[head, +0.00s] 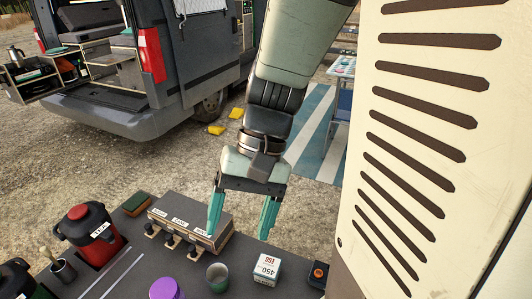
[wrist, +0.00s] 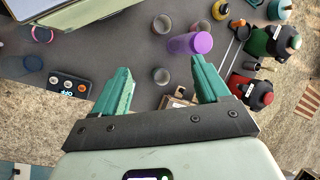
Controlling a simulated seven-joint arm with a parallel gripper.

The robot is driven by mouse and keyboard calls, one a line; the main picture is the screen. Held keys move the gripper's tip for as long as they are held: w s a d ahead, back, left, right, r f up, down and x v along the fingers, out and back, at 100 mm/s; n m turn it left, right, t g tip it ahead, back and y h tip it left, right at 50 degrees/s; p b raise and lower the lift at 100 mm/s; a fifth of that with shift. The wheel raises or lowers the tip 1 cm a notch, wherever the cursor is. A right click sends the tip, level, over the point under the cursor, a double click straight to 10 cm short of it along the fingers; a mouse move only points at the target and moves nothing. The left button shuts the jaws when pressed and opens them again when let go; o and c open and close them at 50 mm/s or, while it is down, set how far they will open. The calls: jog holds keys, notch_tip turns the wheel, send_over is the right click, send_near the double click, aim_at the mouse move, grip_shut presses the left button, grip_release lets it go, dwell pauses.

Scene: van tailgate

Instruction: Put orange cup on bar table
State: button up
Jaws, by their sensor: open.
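I cannot pick out an orange cup in either view. A grey-green cup (head: 217,276) stands on the dark counter (head: 195,275) in the head view, below my gripper (head: 240,232). My gripper points down, its two teal fingers spread and empty above the counter. In the wrist view, a greyish cup (wrist: 161,76) shows between the fingers of my gripper (wrist: 160,66). I cannot tell which surface is the bar table; a blue-legged table (head: 343,68) stands far back.
A labelled box with black taps (head: 190,222) stands close to the left finger. A white box (head: 266,269), a purple bottle (wrist: 190,43) and a red jug (head: 91,232) share the counter. A large cream slotted panel (head: 430,120) blocks the right side.

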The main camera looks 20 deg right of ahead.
jog(key=s+d+r+n+t+h, duration=0.1)
jog(key=r+t+h, duration=0.1)
jog(key=r+t, duration=0.2)
jog(key=s+d+r+n+t+h, duration=0.1)
jog(key=r+t, duration=0.3)
jog(key=r, duration=0.5)
jog(key=shift+s+d+t+h, duration=0.3)
jog(key=shift+s+d+h, duration=0.35)
jog(key=shift+d+h, duration=0.05)
